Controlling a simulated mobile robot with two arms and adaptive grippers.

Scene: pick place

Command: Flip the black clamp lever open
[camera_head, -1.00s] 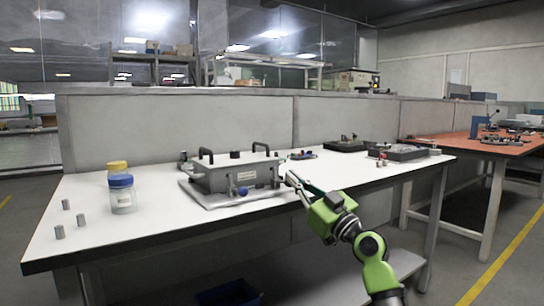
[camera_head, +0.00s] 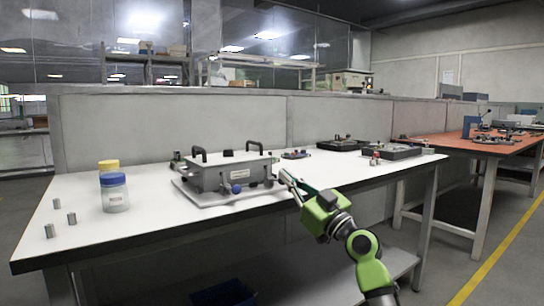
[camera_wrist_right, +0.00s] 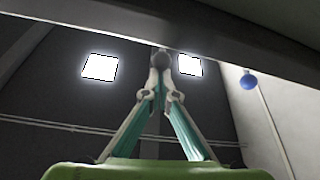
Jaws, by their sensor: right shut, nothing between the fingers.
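A grey metal fixture box (camera_head: 228,176) with two black arched handles stands on a base plate (camera_head: 207,199) on the white table. A blue ball knob (camera_head: 236,188) sits on its front and also shows in the right wrist view (camera_wrist_right: 248,82). I cannot clearly tell the black clamp lever apart at this size. My right gripper (camera_head: 283,174) is by the right end of the fixture, its fingertips at or very near it; contact cannot be told. In the right wrist view its fingers (camera_wrist_right: 160,62) meet, with nothing seen between them. My left gripper is not in view.
A yellow-lidded jar (camera_head: 108,166) and a blue-lidded jar (camera_head: 115,193) stand left of the fixture, with several small metal cylinders (camera_head: 71,218) further left. Dark trays (camera_head: 394,152) lie at the back right. The front strip of the white table (camera_head: 150,225) is clear.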

